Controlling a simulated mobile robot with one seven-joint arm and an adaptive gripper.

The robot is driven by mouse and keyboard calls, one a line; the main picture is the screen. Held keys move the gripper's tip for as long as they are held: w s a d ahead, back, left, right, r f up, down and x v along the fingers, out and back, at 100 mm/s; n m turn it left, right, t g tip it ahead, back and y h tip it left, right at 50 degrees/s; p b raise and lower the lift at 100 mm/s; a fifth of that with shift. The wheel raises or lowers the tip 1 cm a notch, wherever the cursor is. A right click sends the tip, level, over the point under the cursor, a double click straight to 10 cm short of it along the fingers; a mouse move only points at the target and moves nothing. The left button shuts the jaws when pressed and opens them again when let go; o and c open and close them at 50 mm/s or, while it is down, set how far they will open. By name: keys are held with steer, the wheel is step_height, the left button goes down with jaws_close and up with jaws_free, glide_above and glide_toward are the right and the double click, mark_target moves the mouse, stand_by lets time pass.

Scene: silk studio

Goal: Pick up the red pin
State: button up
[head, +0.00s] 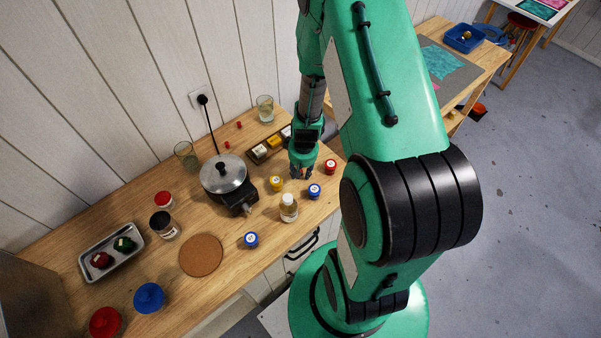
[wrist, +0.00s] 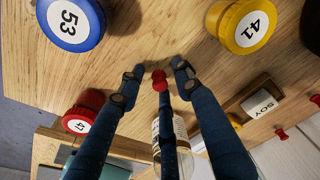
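A small red pin (wrist: 160,79) stands on the wooden table between the fingertips of my gripper (wrist: 158,72) in the wrist view. The two side fingers are spread apart, with a gap to the pin on each side. A third finger comes up from below in line with the pin; I cannot tell whether it touches it. In the head view my gripper (head: 302,170) points down at the table among small jars, and hides the pin there. Two other small red pins (head: 226,144) (head: 239,125) stand near the wall, and also show at the right of the wrist view (wrist: 281,134).
Close around are jars with a blue lid marked 53 (wrist: 70,22), a yellow lid marked 41 (wrist: 245,24) and a red lid (wrist: 80,118). A bottle (head: 289,208), a box with blocks (head: 258,154) and a lidded pot (head: 223,175) stand nearby.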

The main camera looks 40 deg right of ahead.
steer(key=c, duration=0.8)
steer(key=shift+o, duration=0.2)
steer(key=shift+r, duration=0.1)
step_height(320, 180, up, 10)
steer(key=shift+f, duration=0.1)
stand_by(0.5)
